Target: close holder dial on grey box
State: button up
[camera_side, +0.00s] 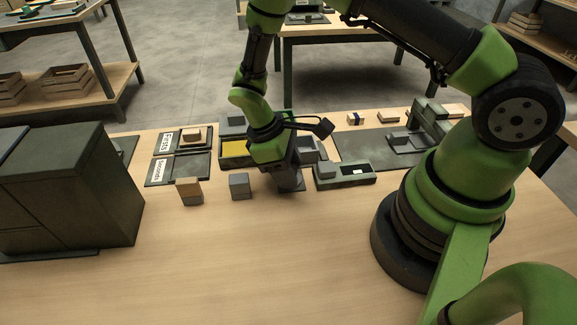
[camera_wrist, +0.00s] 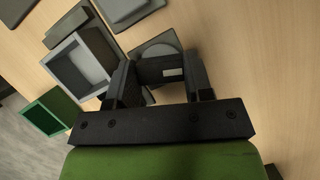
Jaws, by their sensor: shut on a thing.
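My gripper (camera_side: 289,184) points down at the middle of the bench. In the wrist view its two fingers (camera_wrist: 160,78) are shut on a dark grey bar (camera_wrist: 158,70), which appears to be the handle of the holder dial. A grey plate with a pale round disc (camera_wrist: 155,47) lies just beyond and below the bar. The fingers partly hide the plate and the dial's setting. An open grey box (camera_wrist: 64,62) stands to the left of the fingers; in the side view it is partly hidden behind my gripper (camera_side: 306,151).
A green-rimmed box (camera_wrist: 36,117) is beside the grey box. A grey cube (camera_side: 240,187) and a wooden cube (camera_side: 189,192) stand left of my gripper. A low grey fixture (camera_side: 343,180) is close on the right. The front bench is clear.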

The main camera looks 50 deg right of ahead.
jog(key=m+y, duration=0.1)
jog(key=m, duration=0.2)
jog(key=m+y, duration=0.1)
jog(key=m, duration=0.1)
jog(key=shift+d+m+g, duration=0.1)
jog(key=shift+m+g, duration=0.2)
jog(key=shift+m, duration=0.1)
jog(key=m+y, duration=0.2)
jog(key=m, duration=0.3)
jog(key=shift+m, duration=0.3)
jog(key=o, duration=0.6)
jog(key=shift+o, duration=0.2)
jog(key=shift+t, duration=0.4)
jog(key=v, duration=1)
jog(key=shift+d, duration=0.25)
